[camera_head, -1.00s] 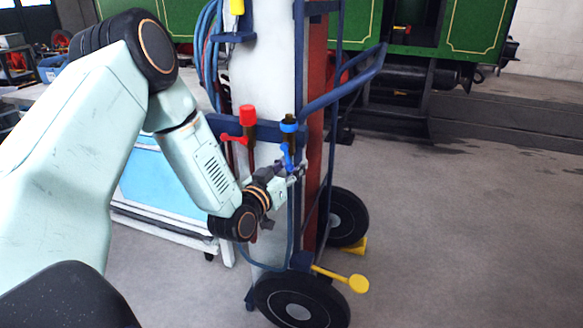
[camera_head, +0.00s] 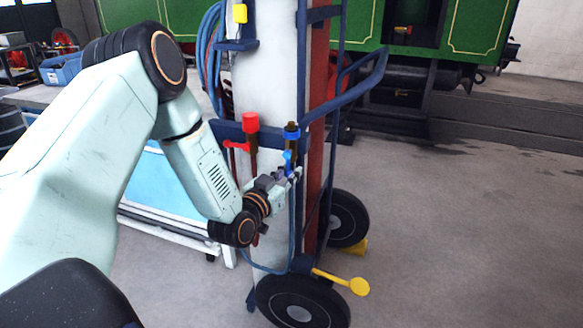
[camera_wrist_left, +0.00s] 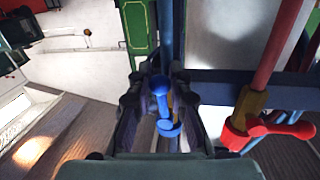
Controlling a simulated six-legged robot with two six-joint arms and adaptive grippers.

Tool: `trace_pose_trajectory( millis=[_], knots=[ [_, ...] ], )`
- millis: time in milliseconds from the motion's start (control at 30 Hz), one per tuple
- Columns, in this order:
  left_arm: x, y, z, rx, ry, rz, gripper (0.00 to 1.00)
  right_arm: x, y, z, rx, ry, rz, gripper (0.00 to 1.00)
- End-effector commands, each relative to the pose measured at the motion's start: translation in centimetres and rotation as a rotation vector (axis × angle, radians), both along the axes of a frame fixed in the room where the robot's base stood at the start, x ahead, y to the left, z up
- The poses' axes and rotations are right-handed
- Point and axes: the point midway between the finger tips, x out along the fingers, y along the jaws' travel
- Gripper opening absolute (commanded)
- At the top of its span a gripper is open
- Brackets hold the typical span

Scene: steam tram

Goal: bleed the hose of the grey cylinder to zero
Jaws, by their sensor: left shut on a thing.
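The grey cylinder (camera_head: 270,85), pale and tall, stands on a blue two-wheeled cart. At its front is a brass valve (camera_head: 291,131) with a blue ring and a small blue lever (camera_head: 287,158) below. A valve with a red cap (camera_head: 250,122) and red lever stands just left of it. My left gripper (camera_head: 285,178) is at the blue lever, shut on it. In the left wrist view the blue lever (camera_wrist_left: 160,92) lies between the two dark fingers, and the red lever (camera_wrist_left: 275,130) is at the right. A blue hose (camera_head: 268,270) loops below. The right gripper is not in view.
A dark red cylinder (camera_head: 315,165) stands behind the grey one. The cart's blue handle (camera_head: 350,90) juts to the right. A yellow pedal (camera_head: 355,285) and a wheel (camera_head: 302,302) are low down. A white-framed bench lies left; the floor at right is clear.

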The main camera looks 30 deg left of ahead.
Motion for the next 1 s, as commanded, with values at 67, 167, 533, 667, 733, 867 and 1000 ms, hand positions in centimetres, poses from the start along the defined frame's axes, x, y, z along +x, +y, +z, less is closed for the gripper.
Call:
trace_pose_trajectory(
  millis=[67,167,533,667,733,867,1000],
  knots=[
    [-0.15,0.18,0.15,0.034,0.013,0.0,0.0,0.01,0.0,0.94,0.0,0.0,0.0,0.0],
    [-0.17,0.37,0.08,0.065,0.019,0.0,0.0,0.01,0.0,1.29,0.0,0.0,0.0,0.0],
    [-0.2,0.45,-0.14,0.081,0.022,0.001,0.0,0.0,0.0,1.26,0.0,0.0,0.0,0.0],
    [-0.19,0.45,-0.13,0.08,0.022,0.001,0.28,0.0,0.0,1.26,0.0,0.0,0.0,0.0],
    [-0.18,0.45,-0.12,0.08,0.022,0.001,0.34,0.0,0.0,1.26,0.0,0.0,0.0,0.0],
    [-0.15,0.45,-0.08,0.08,0.021,0.001,0.42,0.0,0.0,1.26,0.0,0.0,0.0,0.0],
    [-0.13,0.45,-0.06,0.08,0.021,0.001,0.42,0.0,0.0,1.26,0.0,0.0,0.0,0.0]
  ],
)
